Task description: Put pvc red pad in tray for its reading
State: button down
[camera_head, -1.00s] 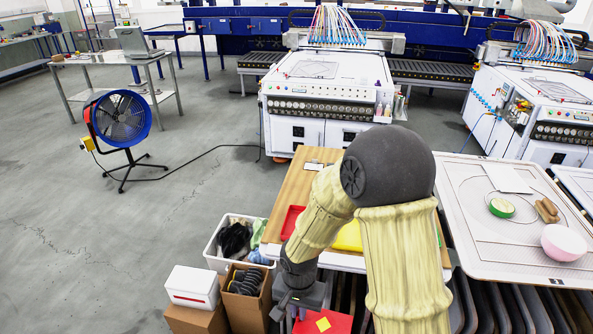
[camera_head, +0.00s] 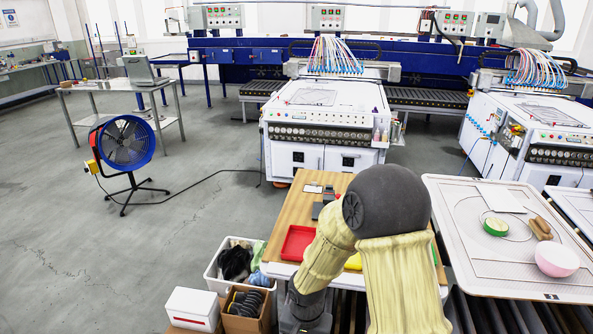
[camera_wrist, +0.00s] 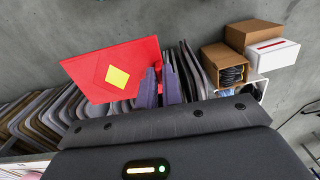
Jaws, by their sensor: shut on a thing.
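A red pad (camera_wrist: 112,70) with a yellow square (camera_wrist: 117,77) on its face shows in the wrist view. My gripper (camera_wrist: 160,80) is shut on its right-hand edge, and the pad hangs tilted out to the left of the fingers. In the head view the pad and the fingers are out of sight below the frame. A shallow red tray (camera_head: 297,243) lies on the wooden tabletop (camera_head: 292,209), partly behind my arm. The part of the tray that shows is empty.
A white bin of cloths (camera_head: 212,272), cardboard boxes (camera_head: 247,322) and a white box (camera_head: 193,308) stand left of the table. A yellow item (camera_head: 353,262) is partly hidden by my arm.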

jog(key=w+d+f+n, duration=0.1)
jog(key=w+d+f, duration=0.2)
jog(key=d+f, duration=0.3)
jog(key=w+d+f+n, duration=0.2)
jog(key=w+d+f, duration=0.2)
jog(key=d+f, duration=0.2)
jog(key=shift+d+f, duration=0.35)
jog(key=shift+d, duration=0.3)
jog(key=shift+a, duration=0.15)
